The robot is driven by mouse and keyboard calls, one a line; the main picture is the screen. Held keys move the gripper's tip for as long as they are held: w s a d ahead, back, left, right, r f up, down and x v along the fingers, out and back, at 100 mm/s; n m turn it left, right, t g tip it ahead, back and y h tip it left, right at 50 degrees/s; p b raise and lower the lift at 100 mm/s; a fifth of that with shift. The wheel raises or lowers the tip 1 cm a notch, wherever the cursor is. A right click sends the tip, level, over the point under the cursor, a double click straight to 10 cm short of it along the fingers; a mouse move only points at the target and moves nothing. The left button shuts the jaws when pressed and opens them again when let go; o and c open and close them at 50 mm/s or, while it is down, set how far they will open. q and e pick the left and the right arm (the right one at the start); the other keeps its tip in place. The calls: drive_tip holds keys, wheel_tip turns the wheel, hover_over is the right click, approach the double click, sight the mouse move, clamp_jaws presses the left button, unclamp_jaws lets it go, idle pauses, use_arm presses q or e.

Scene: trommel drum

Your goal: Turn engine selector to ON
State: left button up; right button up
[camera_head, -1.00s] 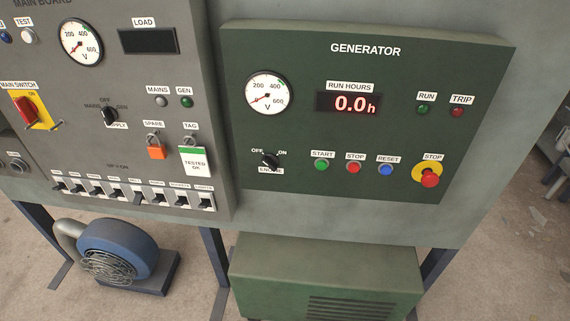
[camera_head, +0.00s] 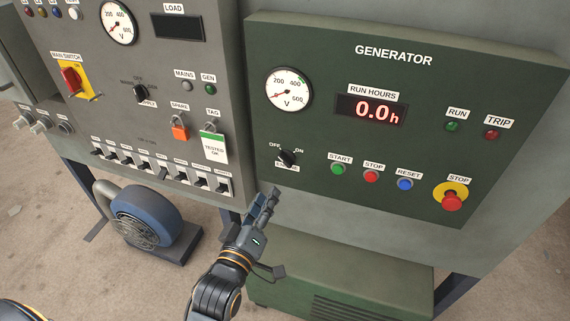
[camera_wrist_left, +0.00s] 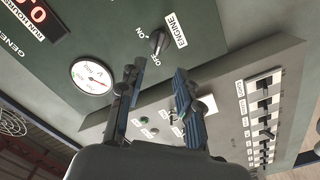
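The engine selector (camera_head: 287,157) is a small black knob on the dark green generator panel (camera_head: 330,215), between the OFF and ON labels. Its handle appears to slant toward OFF. It also shows in the left wrist view (camera_wrist_left: 157,41), beyond my fingers and beside the ENGINE label. My left gripper (camera_head: 265,200) is below and slightly left of the knob, in front of the panel's lower left edge, and does not touch the knob. In the left wrist view its two fingers (camera_wrist_left: 158,76) stand apart with nothing between them. My right gripper is not in view.
Start (camera_head: 338,169), stop (camera_head: 371,176) and reset (camera_head: 405,184) buttons and a red emergency stop (camera_head: 452,201) lie right of the knob. The grey main board (camera_head: 225,100) with its switches is to the left. A green housing (camera_head: 340,270) stands below.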

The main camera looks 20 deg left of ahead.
sight(284, 163)
use_arm(q)
drive_tip(key=w, duration=0.4)
drive_tip(key=w+p, duration=0.1)
drive_tip(key=w, duration=0.2)
drive_tip(key=w+p, duration=0.1)
drive_tip(key=w, duration=0.3)
drive_tip(key=shift+w+d, duration=0.25)
drive_tip(key=shift+w, duration=0.1)
drive_tip(key=shift+c, duration=0.2)
clamp_jaws()
